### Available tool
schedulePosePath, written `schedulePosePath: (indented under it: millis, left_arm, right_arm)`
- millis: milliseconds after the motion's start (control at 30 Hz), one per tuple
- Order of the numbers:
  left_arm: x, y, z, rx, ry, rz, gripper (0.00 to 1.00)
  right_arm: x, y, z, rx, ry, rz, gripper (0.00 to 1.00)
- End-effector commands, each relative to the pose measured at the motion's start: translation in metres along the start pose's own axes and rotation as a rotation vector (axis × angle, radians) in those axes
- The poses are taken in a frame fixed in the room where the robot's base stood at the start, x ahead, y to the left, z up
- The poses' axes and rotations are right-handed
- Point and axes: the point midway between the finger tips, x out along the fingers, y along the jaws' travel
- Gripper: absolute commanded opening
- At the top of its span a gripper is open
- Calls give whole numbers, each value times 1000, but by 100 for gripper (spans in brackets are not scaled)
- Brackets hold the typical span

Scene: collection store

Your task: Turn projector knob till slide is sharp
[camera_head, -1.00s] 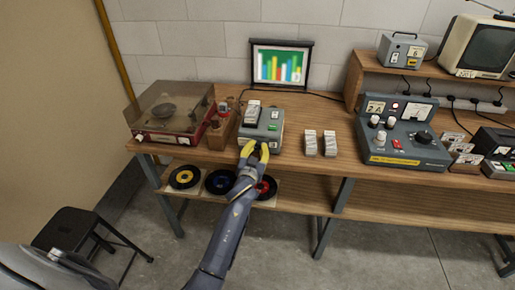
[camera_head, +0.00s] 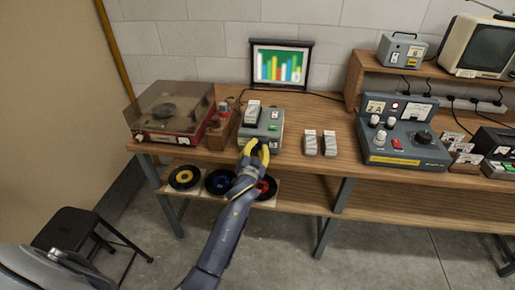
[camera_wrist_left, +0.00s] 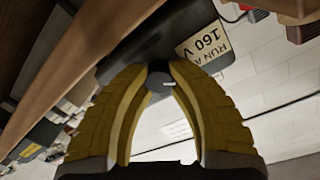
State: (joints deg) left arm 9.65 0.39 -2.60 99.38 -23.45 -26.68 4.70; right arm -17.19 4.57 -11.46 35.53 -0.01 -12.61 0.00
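The grey slide projector (camera_head: 262,126) stands near the front edge of the bench, with a green button and a slide holder on top. The screen (camera_head: 281,66) behind it shows coloured bars; at this size I cannot judge how sharp they are. In the left wrist view, the dark round focus knob (camera_wrist_left: 158,80) sits between the yellow fingertips of my left gripper (camera_wrist_left: 160,70), which appear to touch both its sides. In the head view, my left gripper (camera_head: 257,152) is at the projector's front face and mostly hides the knob. My right gripper is not in view.
A record player (camera_head: 172,115) stands left of the projector. Two white slide boxes (camera_head: 320,143) stand to its right, then a grey control console (camera_head: 402,135). Records (camera_head: 184,177) lie on the lower shelf. A black stool (camera_head: 70,232) is on the floor at left.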

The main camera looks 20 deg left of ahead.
Motion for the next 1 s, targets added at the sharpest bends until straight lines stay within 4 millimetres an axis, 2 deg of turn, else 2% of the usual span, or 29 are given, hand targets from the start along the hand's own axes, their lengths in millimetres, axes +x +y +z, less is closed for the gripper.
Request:
schedulePosePath:
  millis: [33,267,500,633,767,1000]
  left_arm:
    - [0,0,-1,-1,1,-1,26]
    - [0,0,0,-1,0,0,51]
    - [0,0,0,-2,0,0,51]
    - [-8,0,0,-2,-1,0,51]
    - [-25,1,1,-3,-1,1,51]
    - [-68,1,1,-3,-1,1,51]
  right_arm:
    - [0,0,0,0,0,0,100]
    - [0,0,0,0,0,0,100]
    - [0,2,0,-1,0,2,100]
    - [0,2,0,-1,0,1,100]
    - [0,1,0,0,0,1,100]
    - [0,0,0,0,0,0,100]
